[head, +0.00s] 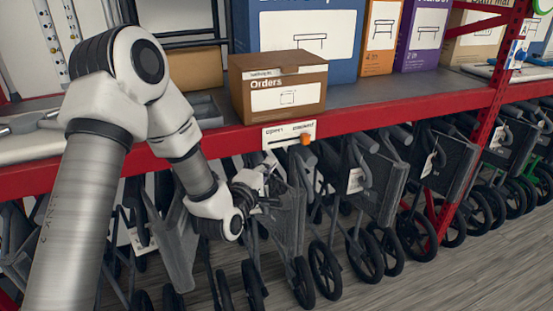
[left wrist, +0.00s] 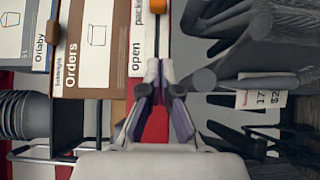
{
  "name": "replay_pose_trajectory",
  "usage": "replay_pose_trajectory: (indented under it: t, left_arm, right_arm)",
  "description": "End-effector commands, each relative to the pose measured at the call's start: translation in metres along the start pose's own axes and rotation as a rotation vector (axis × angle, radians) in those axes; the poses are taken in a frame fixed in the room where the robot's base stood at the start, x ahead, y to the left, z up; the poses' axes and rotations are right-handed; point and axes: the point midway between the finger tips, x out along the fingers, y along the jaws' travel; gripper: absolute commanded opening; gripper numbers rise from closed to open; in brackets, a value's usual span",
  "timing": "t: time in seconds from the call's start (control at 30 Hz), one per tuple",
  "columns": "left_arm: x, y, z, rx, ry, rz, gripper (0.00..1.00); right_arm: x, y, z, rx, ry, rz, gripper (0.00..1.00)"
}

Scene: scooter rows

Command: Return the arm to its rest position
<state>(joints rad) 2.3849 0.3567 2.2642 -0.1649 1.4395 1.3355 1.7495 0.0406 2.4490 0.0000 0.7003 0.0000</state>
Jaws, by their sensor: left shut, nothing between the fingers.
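My left arm comes in from the left of the head view and bends down in front of the red shelf edge. My left gripper (head: 264,184) is below the shelf edge, close in front of the folded scooters (head: 287,212). In the left wrist view its fingers (left wrist: 159,68) meet at the tips, shut with nothing between them. Beyond them are the white label strip (left wrist: 138,45) and the orange tab (left wrist: 158,6). My right gripper is in neither view.
A brown Orders box (head: 278,88) stands on the shelf above the label strip (head: 288,133) and its orange tab (head: 305,139). The red shelf beam (head: 400,112) runs across. Scooters with black wheels crowd below it. Bare wooden floor (head: 440,275) shows at lower right.

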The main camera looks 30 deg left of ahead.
Motion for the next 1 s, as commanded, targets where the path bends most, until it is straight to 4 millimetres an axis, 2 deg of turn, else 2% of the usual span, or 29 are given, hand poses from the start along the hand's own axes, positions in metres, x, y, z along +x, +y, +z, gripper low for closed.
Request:
replay_pose_trajectory:
  t: [0.13, 0.57, 0.67, 0.77, 0.87, 0.9, 0.97, 1.0]
  left_arm:
    - [-0.008, 0.001, 0.000, -0.001, 0.000, 0.001, 0.00]
    - [-0.007, 0.001, 0.000, 0.000, 0.000, 0.001, 0.00]
    - [-0.009, -0.006, 0.000, 0.002, -0.001, -0.016, 0.00]
    - [-0.014, -0.038, 0.007, 0.023, -0.016, -0.087, 0.00]
    - [-0.035, -0.096, 0.024, 0.067, -0.058, -0.228, 0.00]
    - [-0.050, -0.126, 0.031, 0.090, -0.079, -0.311, 0.00]
    - [-0.078, -0.171, 0.042, 0.157, -0.120, -0.452, 0.00]
    - [-0.101, -0.199, 0.048, 0.225, -0.157, -0.549, 0.00]
  right_arm:
    - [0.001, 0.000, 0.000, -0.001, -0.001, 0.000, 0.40]
    - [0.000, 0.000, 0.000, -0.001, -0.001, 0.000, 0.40]
    - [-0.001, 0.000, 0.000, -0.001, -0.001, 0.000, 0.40]
    - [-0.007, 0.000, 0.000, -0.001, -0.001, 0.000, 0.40]
    - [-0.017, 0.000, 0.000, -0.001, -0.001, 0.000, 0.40]
    - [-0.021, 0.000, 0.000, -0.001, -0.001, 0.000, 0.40]
    - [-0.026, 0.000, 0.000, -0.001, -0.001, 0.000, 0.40]
    - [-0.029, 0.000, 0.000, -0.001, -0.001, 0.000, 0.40]
